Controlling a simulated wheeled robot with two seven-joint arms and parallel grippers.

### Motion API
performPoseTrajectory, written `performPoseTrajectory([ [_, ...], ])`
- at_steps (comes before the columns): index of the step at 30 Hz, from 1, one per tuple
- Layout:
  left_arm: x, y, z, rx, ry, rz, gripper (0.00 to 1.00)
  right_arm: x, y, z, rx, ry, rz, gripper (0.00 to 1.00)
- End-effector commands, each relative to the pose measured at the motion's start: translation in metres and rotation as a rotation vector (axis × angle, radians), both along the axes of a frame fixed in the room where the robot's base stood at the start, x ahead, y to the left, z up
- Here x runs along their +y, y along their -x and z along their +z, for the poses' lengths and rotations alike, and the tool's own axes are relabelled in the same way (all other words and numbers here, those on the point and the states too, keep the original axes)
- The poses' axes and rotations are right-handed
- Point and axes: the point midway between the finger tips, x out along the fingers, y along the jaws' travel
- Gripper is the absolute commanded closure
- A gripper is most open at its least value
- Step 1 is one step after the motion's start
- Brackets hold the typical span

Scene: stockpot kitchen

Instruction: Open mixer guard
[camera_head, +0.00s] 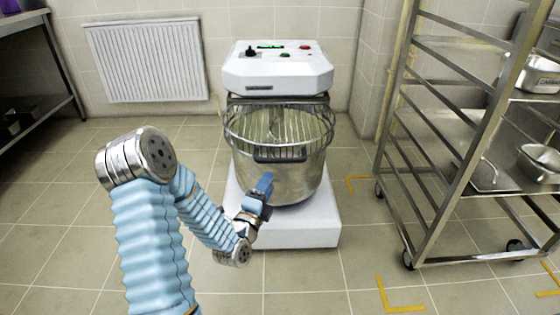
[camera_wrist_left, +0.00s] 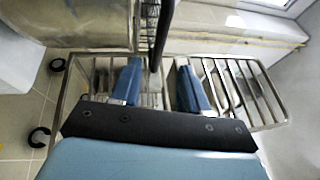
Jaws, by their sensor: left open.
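The mixer (camera_head: 278,72) is white on top, with a steel bowl (camera_head: 300,180) below. Its wire guard (camera_head: 240,125) sits lowered around the front of the bowl's top. A dark handle (camera_head: 280,158) is on the guard's front. My left gripper (camera_head: 266,180) is in front of the bowl, just below the handle in the picture. In the left wrist view the gripper (camera_wrist_left: 158,82) is open, its blue fingers apart. A dark bar (camera_wrist_left: 163,35), apparently the handle, shows between and beyond the fingers; contact cannot be told. My right gripper is not in view.
A wheeled steel rack (camera_head: 440,150) with pans stands to the right of the mixer. A radiator (camera_head: 147,60) hangs on the back wall. A steel shelf unit (camera_head: 45,70) is at the far left. Tiled floor between the shelf and the mixer is clear.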

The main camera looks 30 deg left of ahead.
Motion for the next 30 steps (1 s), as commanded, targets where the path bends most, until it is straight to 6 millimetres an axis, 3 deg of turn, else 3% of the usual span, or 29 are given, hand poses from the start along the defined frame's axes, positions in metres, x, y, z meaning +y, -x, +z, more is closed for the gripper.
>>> performPoseTrajectory([
  [6, 0.008, -0.051, 0.011, -0.001, 0.002, 0.002, 0.56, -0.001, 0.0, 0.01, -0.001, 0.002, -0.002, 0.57],
  [13, 0.013, -0.089, 0.016, 0.002, 0.002, 0.0, 0.56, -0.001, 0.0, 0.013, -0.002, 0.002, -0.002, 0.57],
  [18, 0.015, -0.1, 0.017, 0.003, 0.005, 0.0, 0.56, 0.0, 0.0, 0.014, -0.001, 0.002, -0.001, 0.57],
  [26, 0.015, -0.101, 0.018, 0.003, 0.004, 0.0, 0.56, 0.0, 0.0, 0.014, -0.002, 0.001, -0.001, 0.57],
  [30, 0.015, -0.101, 0.018, 0.003, 0.004, 0.0, 0.76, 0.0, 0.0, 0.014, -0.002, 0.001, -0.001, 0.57],
])
